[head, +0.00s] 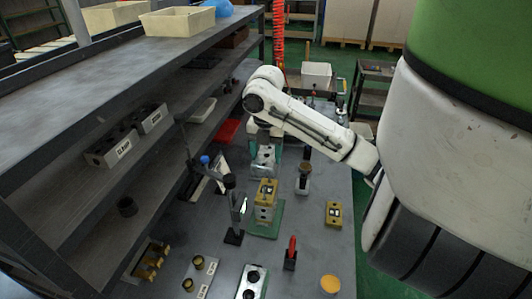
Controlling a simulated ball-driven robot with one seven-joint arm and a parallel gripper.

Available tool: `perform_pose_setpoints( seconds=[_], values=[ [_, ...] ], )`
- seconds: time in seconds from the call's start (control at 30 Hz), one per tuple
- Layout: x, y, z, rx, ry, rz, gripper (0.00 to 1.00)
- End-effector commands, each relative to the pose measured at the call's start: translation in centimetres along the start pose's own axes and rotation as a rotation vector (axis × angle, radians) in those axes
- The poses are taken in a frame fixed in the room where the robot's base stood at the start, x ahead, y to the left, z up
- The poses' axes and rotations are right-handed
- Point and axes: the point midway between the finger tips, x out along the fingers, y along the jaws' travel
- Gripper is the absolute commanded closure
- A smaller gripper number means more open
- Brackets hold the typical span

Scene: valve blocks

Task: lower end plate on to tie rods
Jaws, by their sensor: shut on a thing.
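My gripper (263,146) hangs from the white arm over the middle of the grey bench. It is small in view and its fingertips are hard to make out. It is shut on a silver-grey block, which I take to be the end plate (264,160). A stack of valve blocks with a yellow top (265,192) stands upright on a green base (269,232), nearer than the gripper. I cannot make out tie rods, or whether the held piece touches anything below it.
A dark stand (233,210) is left of the stack. A yellow block (333,213), a red-handled tool (291,250) and an orange-topped round pot (330,285) lie to the right and front. Shelving (95,95) with labelled grey blocks (110,147) borders the left.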

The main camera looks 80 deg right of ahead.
Motion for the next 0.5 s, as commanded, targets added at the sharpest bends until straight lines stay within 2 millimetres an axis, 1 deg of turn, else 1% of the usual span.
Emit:
perform_pose_setpoints(
  seconds=[0.5],
  values=[
    [4.5,0.0,0.0,0.001,0.001,0.001,0.80]
  ],
)
